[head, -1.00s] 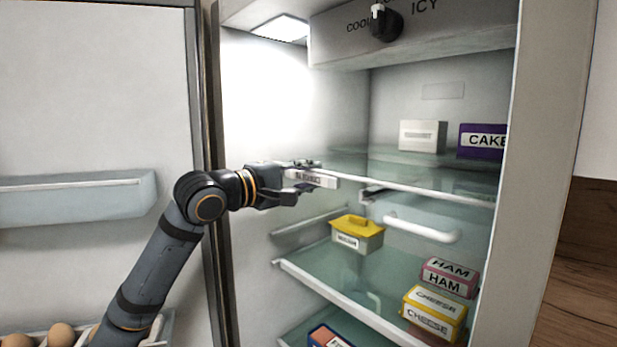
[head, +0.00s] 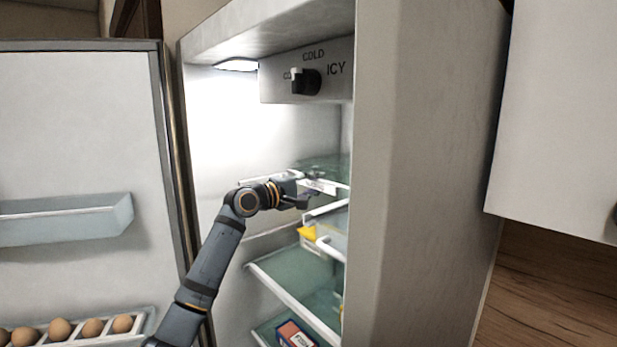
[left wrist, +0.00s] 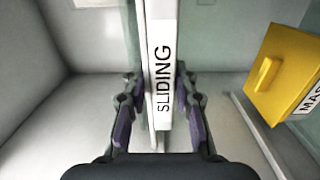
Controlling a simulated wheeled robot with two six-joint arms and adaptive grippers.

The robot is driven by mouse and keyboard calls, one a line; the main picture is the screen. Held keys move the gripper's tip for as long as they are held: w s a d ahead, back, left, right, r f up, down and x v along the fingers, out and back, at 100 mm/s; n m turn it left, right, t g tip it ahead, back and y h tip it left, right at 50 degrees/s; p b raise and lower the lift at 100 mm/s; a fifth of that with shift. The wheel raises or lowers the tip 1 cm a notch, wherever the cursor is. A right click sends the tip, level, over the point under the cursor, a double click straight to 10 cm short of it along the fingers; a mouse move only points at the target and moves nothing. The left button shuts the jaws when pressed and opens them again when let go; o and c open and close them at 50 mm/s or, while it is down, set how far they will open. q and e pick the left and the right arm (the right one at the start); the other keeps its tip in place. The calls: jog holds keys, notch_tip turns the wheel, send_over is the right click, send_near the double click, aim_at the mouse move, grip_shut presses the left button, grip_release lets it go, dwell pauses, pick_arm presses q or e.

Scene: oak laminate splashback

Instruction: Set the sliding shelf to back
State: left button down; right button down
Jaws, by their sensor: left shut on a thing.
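The sliding shelf is the upper glass shelf in the open fridge, with a white front rail (head: 340,189) and a tag reading SLIDING (left wrist: 163,85). My left gripper (head: 306,192) is at this front rail. In the left wrist view its two fingers stand on either side of the tagged rail, shut on it. Most of the shelf's glass (head: 325,166) and what stands on it are hidden by the fridge's right side wall in the head view. My right gripper is not in view.
A yellow-lidded tub (left wrist: 280,75) sits to the right below the shelf. A lower glass shelf (head: 290,275) and a blue-and-red box (head: 295,335) are further down. The fridge's side wall (head: 420,180) bounds the right. The open door (head: 80,130) with eggs stands left.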

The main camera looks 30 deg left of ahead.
pick_arm(q)
jog(key=shift+w+f, duration=0.1)
jog(key=shift+f, duration=0.35)
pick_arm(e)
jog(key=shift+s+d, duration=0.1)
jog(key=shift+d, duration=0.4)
pick_arm(q)
jog(key=c, duration=1.3)
grip_release()
jog(key=shift+o, duration=0.7)
jog(key=shift+w+d, duration=0.1)
jog(key=shift+w+r, duration=0.1)
jog(key=shift+w, duration=0.15)
jog(key=shift+s, duration=0.1)
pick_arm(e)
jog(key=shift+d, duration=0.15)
pick_arm(q)
jog(key=v, duration=0.7)
jog(key=shift+s, duration=0.15)
